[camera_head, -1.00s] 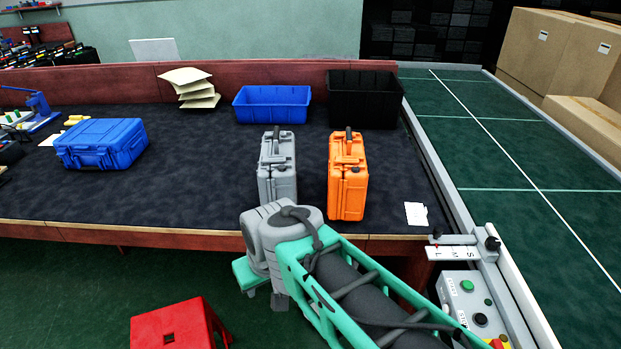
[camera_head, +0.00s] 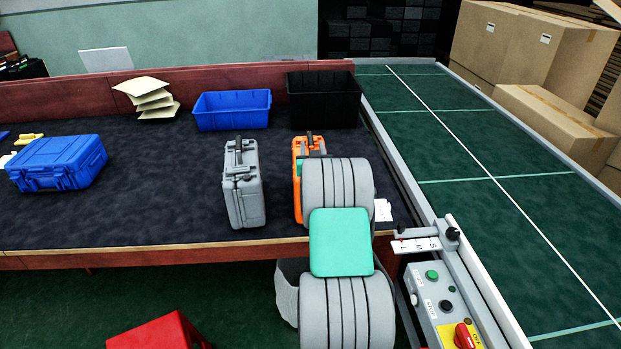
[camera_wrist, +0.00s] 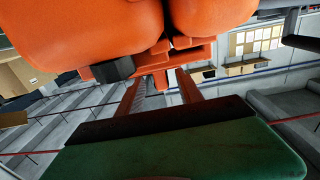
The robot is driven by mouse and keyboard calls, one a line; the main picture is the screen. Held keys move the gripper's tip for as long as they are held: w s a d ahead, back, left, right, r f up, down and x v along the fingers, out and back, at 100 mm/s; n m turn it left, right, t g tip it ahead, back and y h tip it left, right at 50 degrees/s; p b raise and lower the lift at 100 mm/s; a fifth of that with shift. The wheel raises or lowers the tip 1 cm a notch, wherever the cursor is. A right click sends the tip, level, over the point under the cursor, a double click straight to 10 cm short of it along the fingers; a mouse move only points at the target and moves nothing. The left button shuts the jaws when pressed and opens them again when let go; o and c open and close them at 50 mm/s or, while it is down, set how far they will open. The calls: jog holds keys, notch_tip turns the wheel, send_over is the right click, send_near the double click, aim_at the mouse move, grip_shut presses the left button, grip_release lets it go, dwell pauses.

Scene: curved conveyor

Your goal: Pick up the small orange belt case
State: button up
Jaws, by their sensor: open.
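The orange case (camera_head: 297,200) stands upright on the dark table top, next to the grey case, with its handle on top. In the head view my arm covers its right side and most of its front. In the wrist view the orange case (camera_wrist: 85,30) fills the top of the picture, very close. Its handle shows as two side arms and a dark grip bar (camera_wrist: 165,117). A green part of my gripper (camera_wrist: 180,152) is right by that bar. My gripper is open. I cannot tell whether the handle lies between the fingers; the head view hides them.
The grey case (camera_head: 243,190) stands close on the left. A blue case (camera_head: 57,163) lies farther left. Blue (camera_head: 232,112) and black (camera_head: 322,102) bins stand behind. A green conveyor (camera_head: 490,150) and control box (camera_head: 440,300) are at right; a red stool (camera_head: 160,333) is below.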

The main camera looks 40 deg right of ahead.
aim_at(311, 140)
jog(key=x, duration=0.3)
jog(key=shift+w+p, duration=0.2)
jog(key=shift+p, duration=0.1)
jog(key=shift+r, duration=0.1)
grip_shut()
dwell(0.9)
jog(key=shift+r, duration=0.3)
